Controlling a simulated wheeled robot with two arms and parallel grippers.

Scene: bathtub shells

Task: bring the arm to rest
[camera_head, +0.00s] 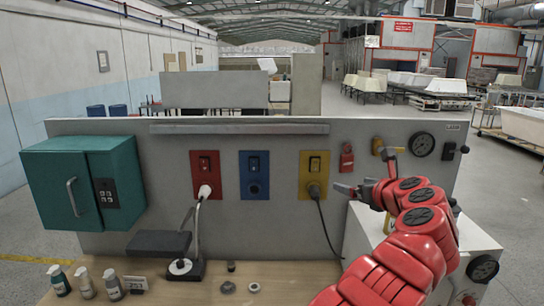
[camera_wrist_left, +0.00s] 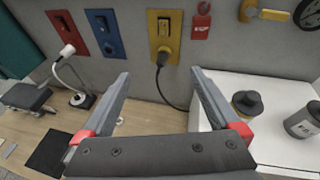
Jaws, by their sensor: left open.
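My left arm, red with dark round joint caps, reaches up from the bottom right in the head view. Its gripper (camera_head: 366,172) is in front of the right part of the grey panel. In the left wrist view the gripper (camera_wrist_left: 160,73) is open, with two grey fingers spread apart and nothing between them. Beyond the fingers are the panel and the yellow socket plate (camera_wrist_left: 164,34), with a black plug in it. The fingers look clear of the plate. My right gripper is in neither view.
The grey panel (camera_head: 170,209) carries a teal cabinet (camera_head: 57,188), a red socket plate (camera_head: 206,165) with a white plug, and a blue one (camera_head: 254,162). A desk lamp (camera_head: 160,243) and several bottles stand on the wooden bench (camera_head: 165,293). A white box (camera_head: 470,236) stands at right.

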